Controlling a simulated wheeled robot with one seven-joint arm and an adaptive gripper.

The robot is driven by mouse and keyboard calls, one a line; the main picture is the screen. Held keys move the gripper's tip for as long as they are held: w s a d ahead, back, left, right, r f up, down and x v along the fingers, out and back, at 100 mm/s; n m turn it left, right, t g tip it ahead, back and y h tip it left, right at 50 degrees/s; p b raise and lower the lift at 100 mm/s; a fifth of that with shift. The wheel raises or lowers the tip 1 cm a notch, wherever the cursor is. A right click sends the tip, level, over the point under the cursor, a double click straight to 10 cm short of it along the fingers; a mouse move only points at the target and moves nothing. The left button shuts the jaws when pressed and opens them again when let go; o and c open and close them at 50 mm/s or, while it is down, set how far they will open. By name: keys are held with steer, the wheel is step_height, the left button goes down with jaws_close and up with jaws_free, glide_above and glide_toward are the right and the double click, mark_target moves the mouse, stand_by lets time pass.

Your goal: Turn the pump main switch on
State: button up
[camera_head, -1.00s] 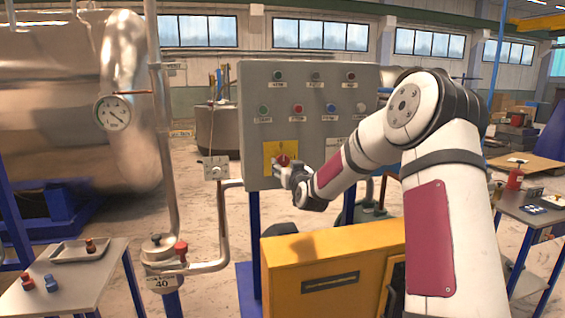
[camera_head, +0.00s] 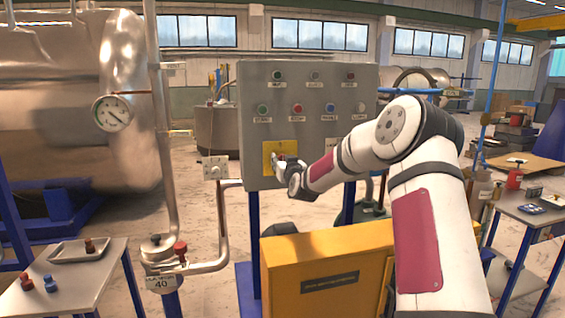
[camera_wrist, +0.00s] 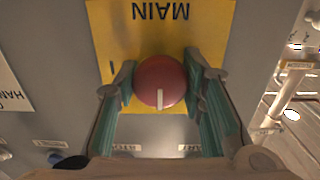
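The pump main switch is a round red knob (camera_wrist: 160,82) with a white mark, on a yellow plate (camera_wrist: 115,38) lettered MAIN, which appears upside down in the wrist view. The white mark is on the lower half of the knob there. My gripper (camera_wrist: 159,84) has one teal-padded finger on each side of the knob, very close to it. I cannot tell whether both pads touch it. In the head view my gripper (camera_head: 279,160) is in front of the yellow plate (camera_head: 269,148) and largely hides the knob.
The grey control panel (camera_head: 308,78) carries several small buttons above the plate. A yellow cabinet (camera_head: 285,255) stands below my forearm. A pipe with a small switch box (camera_head: 215,168) stands left of the panel. A side table (camera_head: 85,285) is at the lower left.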

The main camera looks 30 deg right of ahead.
steer(key=shift+m, duration=0.4)
steer(key=m, duration=0.4)
steer(key=shift+p, duration=0.3)
steer(key=m+p, duration=0.1)
steer(key=m, duration=0.3)
steer(key=shift+m, duration=0.3)
steer(key=m+p, duration=0.1)
steer(key=m, duration=0.3)
steer(key=shift+m+p, duration=0.4)
steer(key=shift+m, duration=1.8)
steer(key=o, duration=1.1)
steer(key=shift+o, duration=0.2)
